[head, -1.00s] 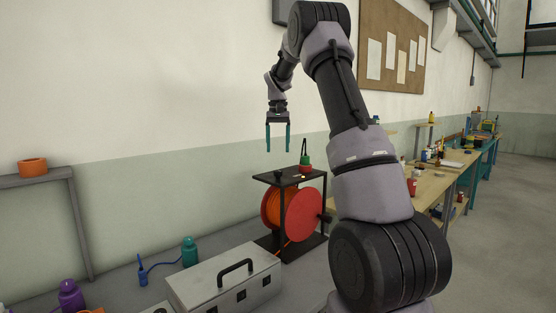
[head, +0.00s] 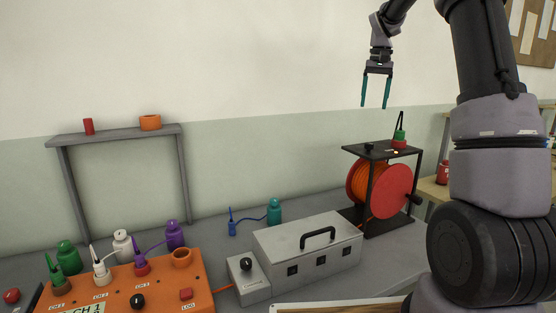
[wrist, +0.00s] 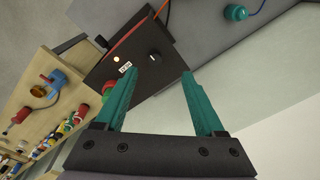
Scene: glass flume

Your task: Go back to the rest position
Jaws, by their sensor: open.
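My gripper (head: 376,91) is open and empty, its two teal fingers pointing down in the air above the cable reel stand in the head view. It also shows in the wrist view (wrist: 163,106), with nothing between the fingers. The reel stand (head: 352,148) has a black frame with an orange cable drum and a red side disc (head: 398,192). A green and red probe piece (head: 399,140) sits on its top plate. In the wrist view the black top plate (wrist: 125,72) has a lit lamp, a knob and a small label.
A grey metal case (head: 285,238) stands beside the reel. An orange panel (head: 205,301) with several bottles and probes is at lower left. A grey shelf frame (head: 115,134) holds a red cylinder (head: 89,126) and an orange ring (head: 150,122). The wall space around my gripper is clear.

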